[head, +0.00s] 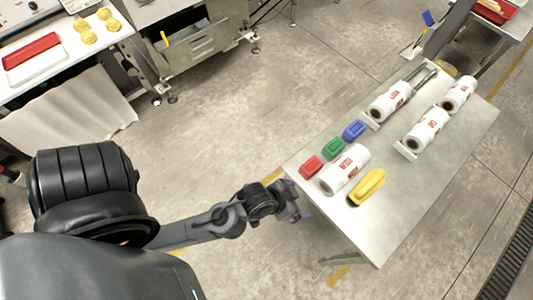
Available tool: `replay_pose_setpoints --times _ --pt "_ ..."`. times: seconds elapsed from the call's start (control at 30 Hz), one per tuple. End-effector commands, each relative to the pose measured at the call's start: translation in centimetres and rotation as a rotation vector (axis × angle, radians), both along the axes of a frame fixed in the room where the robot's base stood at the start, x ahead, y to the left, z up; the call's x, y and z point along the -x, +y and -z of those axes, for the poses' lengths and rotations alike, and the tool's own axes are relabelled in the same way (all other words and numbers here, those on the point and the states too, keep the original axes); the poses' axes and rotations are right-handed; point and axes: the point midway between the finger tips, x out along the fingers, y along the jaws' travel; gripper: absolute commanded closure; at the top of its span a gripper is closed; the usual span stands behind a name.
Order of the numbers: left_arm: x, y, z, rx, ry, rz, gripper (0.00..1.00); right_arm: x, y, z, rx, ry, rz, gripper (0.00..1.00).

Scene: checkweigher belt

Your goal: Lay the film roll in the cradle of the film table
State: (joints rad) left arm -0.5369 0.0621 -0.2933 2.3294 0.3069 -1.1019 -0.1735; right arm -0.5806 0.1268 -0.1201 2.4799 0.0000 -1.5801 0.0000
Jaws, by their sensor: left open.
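A white film roll with a red label (343,170) lies loose on the near part of the steel film table (390,215). Beyond it, a cradle with metal rails (424,76) holds one white roll (389,101) at its near end; its far part shows bare rails. A second row to the right holds two similar rolls (427,130) (458,94) behind an end plate (404,151). My left gripper (300,204) is open and empty, just off the table's left edge, apart from the loose roll. My right gripper is not in view.
Red (311,167), green (333,147) and blue (353,130) blocks line the table's left edge beside the loose roll. A yellow tool (367,187) lies to its right. The table's near right part is bare. Machines stand across the open floor at upper left.

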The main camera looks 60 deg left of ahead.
Motion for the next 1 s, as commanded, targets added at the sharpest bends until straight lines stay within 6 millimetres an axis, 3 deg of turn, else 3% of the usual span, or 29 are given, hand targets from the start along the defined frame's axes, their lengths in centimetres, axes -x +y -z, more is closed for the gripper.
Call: replay_pose_setpoints --times 0.2,0.33,1.0 --pt "4.9 3.7 -0.7 -0.083 0.246 0.048 0.0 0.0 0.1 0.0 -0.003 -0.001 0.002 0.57" --pt "6.6 5.1 -1.1 -0.123 0.321 0.05 0.0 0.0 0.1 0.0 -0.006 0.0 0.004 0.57" --pt "7.0 5.4 -1.2 -0.17 0.337 0.113 0.0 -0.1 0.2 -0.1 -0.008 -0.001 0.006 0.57"
